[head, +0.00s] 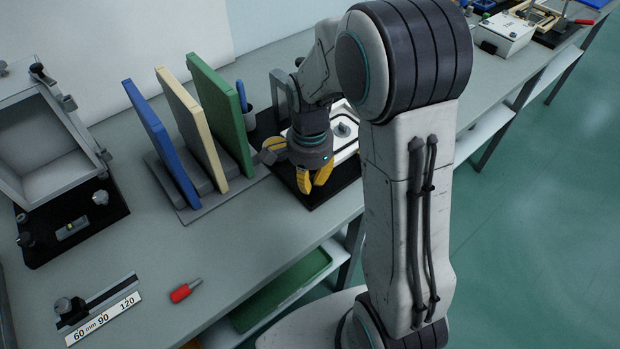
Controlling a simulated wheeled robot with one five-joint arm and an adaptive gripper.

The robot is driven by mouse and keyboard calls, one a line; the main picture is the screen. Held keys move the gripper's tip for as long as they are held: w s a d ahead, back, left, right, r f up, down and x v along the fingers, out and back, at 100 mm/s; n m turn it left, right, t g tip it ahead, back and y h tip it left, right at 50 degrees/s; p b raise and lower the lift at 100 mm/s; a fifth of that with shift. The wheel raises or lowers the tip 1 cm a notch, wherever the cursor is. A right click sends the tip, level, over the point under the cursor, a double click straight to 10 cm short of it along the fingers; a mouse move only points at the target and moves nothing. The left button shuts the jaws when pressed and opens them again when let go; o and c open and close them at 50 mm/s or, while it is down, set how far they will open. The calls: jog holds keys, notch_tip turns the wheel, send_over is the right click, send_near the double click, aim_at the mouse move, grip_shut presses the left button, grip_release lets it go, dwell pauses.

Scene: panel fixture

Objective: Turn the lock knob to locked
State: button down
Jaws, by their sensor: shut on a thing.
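My gripper (314,181) with yellow fingers points down at the near edge of the panel fixture. The fixture has a black base plate (343,194) and a white panel (347,148) with a grey round part (343,130) on it. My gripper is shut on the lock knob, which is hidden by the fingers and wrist. Whether the knob stands at locked or unlocked cannot be seen. My arm covers the right part of the fixture.
A rack with blue (160,144), cream (192,130) and green boards (222,115) stands close left of my gripper. A grey open box fixture (45,150) is at far left. A red-handled tool (184,291) and a ruler stop (103,315) lie in front.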

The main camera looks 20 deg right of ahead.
jog(key=c, duration=1.2)
grip_release()
jog(key=shift+r, duration=0.1)
notch_tip(320, 180, up, 12)
